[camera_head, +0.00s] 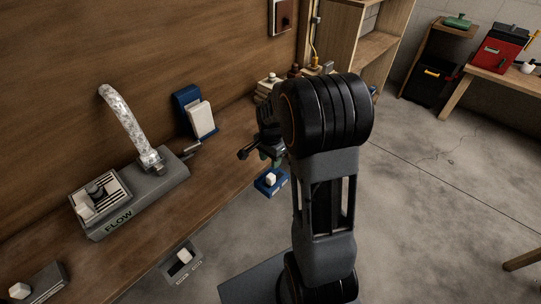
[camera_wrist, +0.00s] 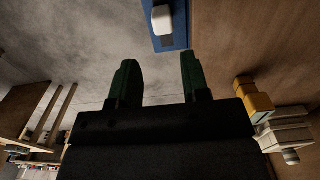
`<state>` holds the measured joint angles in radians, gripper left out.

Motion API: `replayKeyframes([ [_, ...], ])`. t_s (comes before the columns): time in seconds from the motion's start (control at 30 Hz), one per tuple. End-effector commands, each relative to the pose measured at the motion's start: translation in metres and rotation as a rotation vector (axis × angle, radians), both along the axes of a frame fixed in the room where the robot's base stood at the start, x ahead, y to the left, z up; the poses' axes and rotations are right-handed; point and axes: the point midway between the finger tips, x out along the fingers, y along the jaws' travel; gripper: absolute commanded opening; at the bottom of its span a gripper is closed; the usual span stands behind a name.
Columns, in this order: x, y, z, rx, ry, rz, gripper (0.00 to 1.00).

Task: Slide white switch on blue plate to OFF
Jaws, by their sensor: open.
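The small blue plate (camera_head: 262,188) is on the front edge of the wooden bench, with a white switch (camera_head: 271,178) on it. In the wrist view the blue plate (camera_wrist: 170,43) is at the top, partly cut off by the frame, and the white switch (camera_wrist: 162,19) stands on it. My gripper (camera_wrist: 158,72) is open and empty. In the wrist view the switch lies beyond the fingertips, roughly in line with the gap between them. In the head view my arm hides most of the gripper, just above and behind the plate. Any lettering on the plate is too small to read.
A larger blue panel with a white block (camera_head: 201,118) stands at the back of the bench. Left of it is a grey FLOW unit (camera_head: 135,199) with a shiny hose. A grey switch box (camera_head: 182,262) is on the bench front. Grey floor lies open on the right.

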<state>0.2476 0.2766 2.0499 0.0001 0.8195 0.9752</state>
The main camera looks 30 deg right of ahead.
Motion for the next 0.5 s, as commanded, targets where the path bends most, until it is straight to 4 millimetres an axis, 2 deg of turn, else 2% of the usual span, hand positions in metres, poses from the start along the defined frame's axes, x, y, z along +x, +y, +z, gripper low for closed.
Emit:
replayKeyframes([
  [0.2,-0.0006,0.0,0.0135,0.001,0.001,0.0,0.43],
  [0.5,-0.0006,0.0001,0.0149,0.001,0.001,0.0,0.43],
])
